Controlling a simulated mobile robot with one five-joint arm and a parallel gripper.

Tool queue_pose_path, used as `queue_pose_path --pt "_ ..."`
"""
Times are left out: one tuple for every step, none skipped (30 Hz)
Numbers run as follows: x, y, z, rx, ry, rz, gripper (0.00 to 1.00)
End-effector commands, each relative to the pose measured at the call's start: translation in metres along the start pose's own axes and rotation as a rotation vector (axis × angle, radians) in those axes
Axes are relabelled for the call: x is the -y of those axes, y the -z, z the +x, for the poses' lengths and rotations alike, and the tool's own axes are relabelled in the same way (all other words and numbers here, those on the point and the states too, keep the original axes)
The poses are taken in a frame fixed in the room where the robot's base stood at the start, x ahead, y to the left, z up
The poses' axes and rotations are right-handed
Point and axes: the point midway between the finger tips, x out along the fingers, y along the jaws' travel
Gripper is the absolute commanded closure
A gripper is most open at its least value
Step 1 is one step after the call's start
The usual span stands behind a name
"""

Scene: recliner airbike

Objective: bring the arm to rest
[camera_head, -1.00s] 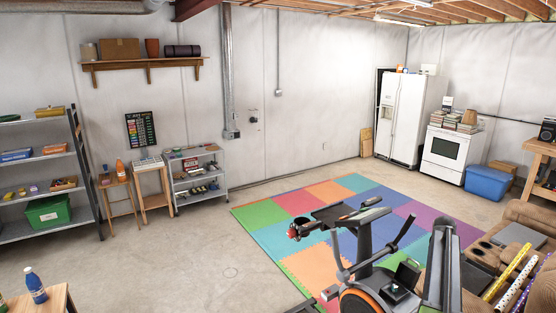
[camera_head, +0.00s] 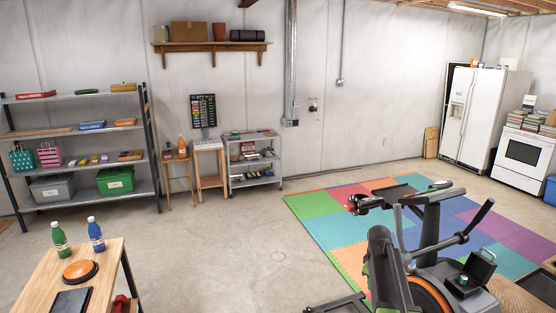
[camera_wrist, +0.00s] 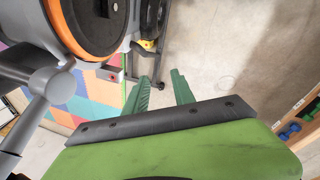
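My gripper (camera_wrist: 160,80) shows in the wrist view as two green fingers set apart. In the head view, my dark arm with green edges (camera_head: 385,268) stands at the bottom, right of centre. It overlaps the exercise bike in the picture. The fingertips cannot be made out there.
The exercise bike (camera_head: 430,235) stands close by; its orange-rimmed wheel (camera_wrist: 88,22) is near the fingers in the wrist view. A wooden table (camera_head: 107,270) with two bottles is at lower left. A metal shelf (camera_head: 75,190) stands behind. Open floor lies between.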

Motion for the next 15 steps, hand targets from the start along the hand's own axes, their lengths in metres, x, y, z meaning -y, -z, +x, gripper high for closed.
queue_pose_path --pt "0.052 0.013 0.019 -0.008 0.018 -0.005 0.7" --pt "0.077 0.021 0.022 -0.013 0.03 0.003 0.7" --pt "0.111 0.029 0.026 -0.016 0.048 0.02 0.7" --pt "0.136 0.033 0.028 -0.018 0.063 0.035 0.7" --pt "0.16 0.036 0.029 -0.018 0.078 0.055 0.7" --pt "0.192 0.036 0.031 -0.014 0.098 0.087 0.7" --pt "0.214 0.035 0.031 -0.01 0.113 0.119 0.7" --pt "0.234 0.031 0.03 -0.003 0.129 0.154 0.7" --pt "0.259 0.024 0.028 0.009 0.149 0.212 0.7" --pt "0.273 0.016 0.024 0.022 0.164 0.266 0.7" --pt "0.282 0.007 0.019 0.035 0.176 0.324 0.7" --pt "0.292 -0.005 0.013 0.055 0.193 0.405 0.7" --pt "0.298 -0.011 0.011 0.069 0.202 0.462 0.7" --pt "0.301 -0.014 0.009 0.082 0.209 0.511 0.7" --pt "0.304 -0.016 0.009 0.097 0.215 0.567 0.7"
